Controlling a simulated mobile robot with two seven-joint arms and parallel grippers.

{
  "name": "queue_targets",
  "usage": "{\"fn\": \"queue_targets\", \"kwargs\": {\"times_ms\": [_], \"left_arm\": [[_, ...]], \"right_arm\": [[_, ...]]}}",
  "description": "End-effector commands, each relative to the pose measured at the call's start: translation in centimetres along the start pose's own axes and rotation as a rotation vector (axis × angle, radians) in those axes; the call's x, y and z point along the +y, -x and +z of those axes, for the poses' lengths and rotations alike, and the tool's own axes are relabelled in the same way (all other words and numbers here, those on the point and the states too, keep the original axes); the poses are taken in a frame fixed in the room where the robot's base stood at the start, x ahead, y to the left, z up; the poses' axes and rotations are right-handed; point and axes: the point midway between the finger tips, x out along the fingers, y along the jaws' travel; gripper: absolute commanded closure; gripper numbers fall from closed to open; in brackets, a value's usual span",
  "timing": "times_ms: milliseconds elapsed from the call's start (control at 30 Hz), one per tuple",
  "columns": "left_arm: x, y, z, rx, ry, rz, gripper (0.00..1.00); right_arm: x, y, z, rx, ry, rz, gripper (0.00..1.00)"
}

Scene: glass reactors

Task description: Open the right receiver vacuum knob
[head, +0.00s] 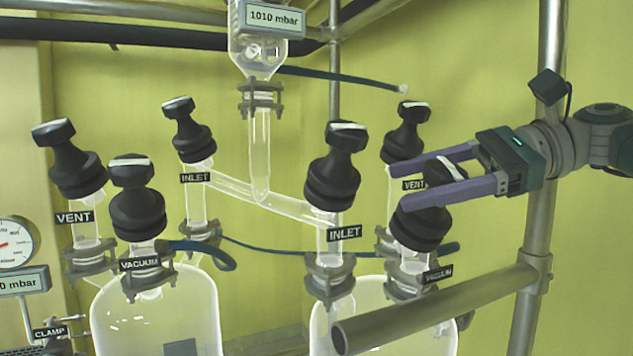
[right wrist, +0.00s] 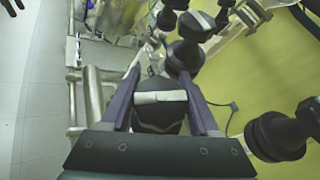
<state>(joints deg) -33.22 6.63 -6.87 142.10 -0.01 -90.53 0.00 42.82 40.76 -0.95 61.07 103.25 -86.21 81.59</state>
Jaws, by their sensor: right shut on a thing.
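The right receiver's vacuum knob (head: 424,228) is a black stepped knob with a white-marked bar handle, above a "VACUUM" label (head: 438,274) at the right. My right gripper (head: 399,188) reaches in from the right with its purple fingers around the handle. In the right wrist view, the white-topped handle (right wrist: 160,97) lies crosswise between the two fingers, and my gripper (right wrist: 159,75) is shut on it. The knob's lower body is partly hidden by the fingers in that view. My left gripper does not show clearly in either view.
The right receiver's inlet knob (head: 334,166) stands left of my gripper and its vent knob (head: 404,132) just behind the fingers. A grey horizontal rail (head: 440,308) crosses below. A vertical pole (head: 541,190) stands close to my right wrist. The left receiver's knobs (head: 137,198) are farther left.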

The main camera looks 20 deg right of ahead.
Motion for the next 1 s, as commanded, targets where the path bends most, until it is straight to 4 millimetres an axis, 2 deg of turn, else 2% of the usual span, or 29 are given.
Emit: {"fn": "queue_targets", "kwargs": {"times_ms": [600, 633, 867, 1000], "left_arm": [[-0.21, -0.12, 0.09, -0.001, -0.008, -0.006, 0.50], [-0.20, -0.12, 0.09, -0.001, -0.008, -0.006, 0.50], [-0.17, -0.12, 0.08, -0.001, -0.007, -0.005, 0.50], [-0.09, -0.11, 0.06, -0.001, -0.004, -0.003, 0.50]], "right_arm": [[0.17, -0.12, -0.13, 0.003, 0.019, 0.036, 0.94], [0.18, -0.12, -0.13, 0.003, 0.018, 0.036, 0.35], [0.15, -0.09, -0.08, 0.002, 0.018, 0.035, 0.09], [0.13, -0.07, -0.06, 0.002, 0.019, 0.035, 0.08]]}}
